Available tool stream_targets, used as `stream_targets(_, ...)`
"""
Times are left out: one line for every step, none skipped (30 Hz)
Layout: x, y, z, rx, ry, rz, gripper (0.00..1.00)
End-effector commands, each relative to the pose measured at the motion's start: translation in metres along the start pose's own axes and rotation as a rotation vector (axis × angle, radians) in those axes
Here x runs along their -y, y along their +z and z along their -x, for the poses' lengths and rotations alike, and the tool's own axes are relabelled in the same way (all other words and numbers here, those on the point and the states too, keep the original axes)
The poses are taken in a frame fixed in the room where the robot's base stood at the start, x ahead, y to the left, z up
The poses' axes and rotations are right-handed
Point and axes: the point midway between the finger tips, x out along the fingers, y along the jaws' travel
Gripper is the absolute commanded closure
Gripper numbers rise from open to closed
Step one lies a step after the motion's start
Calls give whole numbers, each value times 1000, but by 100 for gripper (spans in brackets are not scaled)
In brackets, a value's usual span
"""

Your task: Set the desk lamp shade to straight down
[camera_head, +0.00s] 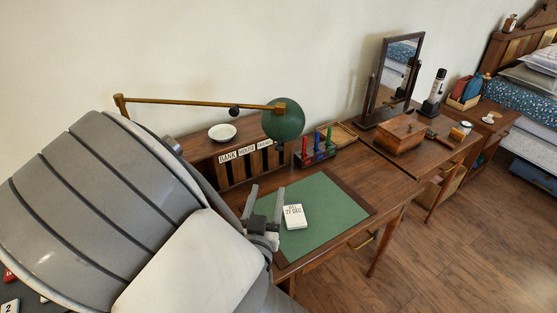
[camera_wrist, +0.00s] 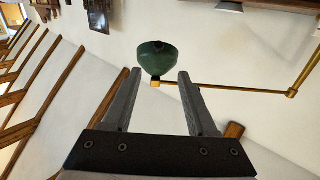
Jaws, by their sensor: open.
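The desk lamp has a dark green shade (camera_head: 287,122) at the right end of a long brass arm (camera_head: 190,101) above the desk. In the head view I see the shade's rounded outside, with a brass joint at its top left; its opening is hidden, so its exact tilt is unclear. In the wrist view the shade (camera_wrist: 156,62) lies beyond and between my fingertips, with the brass arm running right. My gripper (camera_head: 265,190) is open and empty, fingers pointing up, below the shade in the head view. It also shows in the wrist view (camera_wrist: 158,76), apparently apart from the shade.
A green desk mat (camera_head: 325,210) carries a white date block (camera_head: 295,216). A labelled letter rack (camera_head: 240,165) with a white bowl (camera_head: 222,132) stands behind. Red, blue and green items (camera_head: 317,148) stand in a holder. A mirror (camera_head: 395,75) and wooden box (camera_head: 400,133) are farther right.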

Motion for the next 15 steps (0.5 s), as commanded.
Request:
stream_targets(0,6,-2,0,1,-6,42)
stream_targets(0,6,-4,0,1,-5,42)
stream_targets(-1,6,-6,0,1,-5,42)
stream_targets(-1,6,-7,0,1,-5,42)
stream_targets(-1,6,-8,0,1,-4,42)
stream_targets(-2,6,-10,0,1,-5,42)
stream_targets(-2,6,-11,1,0,-4,42)
stream_targets(-3,6,-12,1,1,-4,42)
stream_targets(-4,6,-14,1,1,-4,42)
stream_targets(-4,1,-23,0,4,0,42)
stream_targets(-4,0,-31,0,5,1,42)
stream_targets(-4,0,-40,0,5,2,42)
stream_targets(-5,0,-47,-1,5,3,42)
stream_targets(-4,0,-53,0,4,3,42)
stream_targets(-4,0,-62,0,4,2,42)
